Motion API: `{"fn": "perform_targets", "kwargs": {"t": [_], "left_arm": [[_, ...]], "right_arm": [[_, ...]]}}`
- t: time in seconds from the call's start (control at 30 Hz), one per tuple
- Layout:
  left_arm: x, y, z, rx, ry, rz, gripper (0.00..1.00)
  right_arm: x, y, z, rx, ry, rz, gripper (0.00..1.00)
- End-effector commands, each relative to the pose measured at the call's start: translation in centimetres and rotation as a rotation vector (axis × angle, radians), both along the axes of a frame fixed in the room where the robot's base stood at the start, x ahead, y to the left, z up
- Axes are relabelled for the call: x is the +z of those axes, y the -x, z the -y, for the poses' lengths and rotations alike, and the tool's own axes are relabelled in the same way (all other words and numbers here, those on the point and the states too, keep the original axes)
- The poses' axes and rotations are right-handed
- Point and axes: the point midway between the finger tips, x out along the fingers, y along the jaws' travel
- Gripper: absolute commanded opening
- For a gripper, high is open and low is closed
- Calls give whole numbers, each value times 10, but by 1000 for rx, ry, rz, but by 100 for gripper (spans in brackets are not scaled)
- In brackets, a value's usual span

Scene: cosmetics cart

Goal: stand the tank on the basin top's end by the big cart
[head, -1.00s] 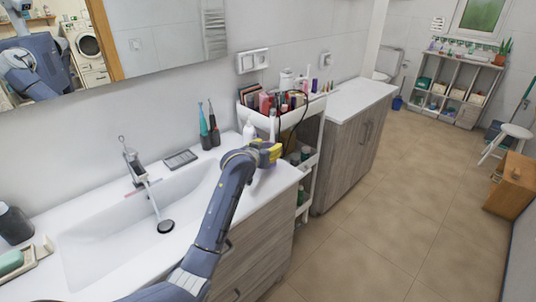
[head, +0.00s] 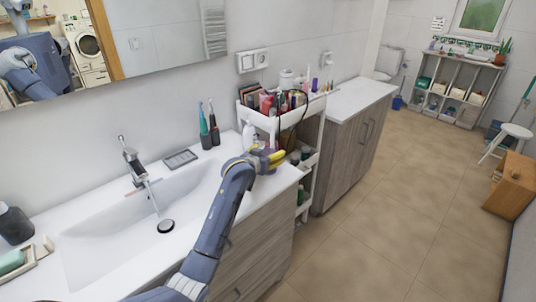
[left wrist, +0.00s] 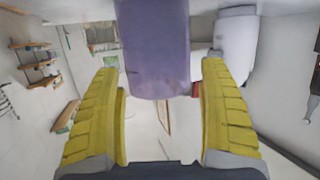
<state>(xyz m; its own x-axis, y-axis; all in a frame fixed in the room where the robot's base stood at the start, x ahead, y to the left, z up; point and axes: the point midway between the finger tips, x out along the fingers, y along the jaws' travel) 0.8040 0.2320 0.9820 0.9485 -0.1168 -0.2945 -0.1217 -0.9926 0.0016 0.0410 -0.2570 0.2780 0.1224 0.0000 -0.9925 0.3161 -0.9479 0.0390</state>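The tank (left wrist: 155,50) is a purple, slightly see-through cylinder. In the left wrist view it reaches from the top edge to just between my yellow fingers. My left gripper (head: 274,160) is over the basin top's end by the cart. It also shows in the left wrist view (left wrist: 161,85) with its fingers wide apart; a gap shows between the tank and the right-hand finger. In the head view the gripper mostly hides the tank, so its contact with the surface is unclear. The basin top (head: 225,150) is white. My right gripper is out of view.
The big white cart (head: 250,116), full of cosmetics, stands just beyond the basin top's end. A white bottle (head: 249,136) is close behind my gripper and shows in the left wrist view (left wrist: 236,45). Two toothbrush-like items (head: 209,128) stand by the wall.

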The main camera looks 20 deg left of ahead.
Motion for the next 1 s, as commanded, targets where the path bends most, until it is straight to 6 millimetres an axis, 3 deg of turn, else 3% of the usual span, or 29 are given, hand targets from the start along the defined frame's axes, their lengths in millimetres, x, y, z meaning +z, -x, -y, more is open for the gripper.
{"fn": "perform_targets", "kwargs": {"t": [0.37, 1.0], "left_arm": [[5, 6, -1, -1, 1, 1, 77], [33, 95, -12, 0, 0, 2, 77]], "right_arm": [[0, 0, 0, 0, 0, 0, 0], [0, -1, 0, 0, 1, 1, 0]]}}
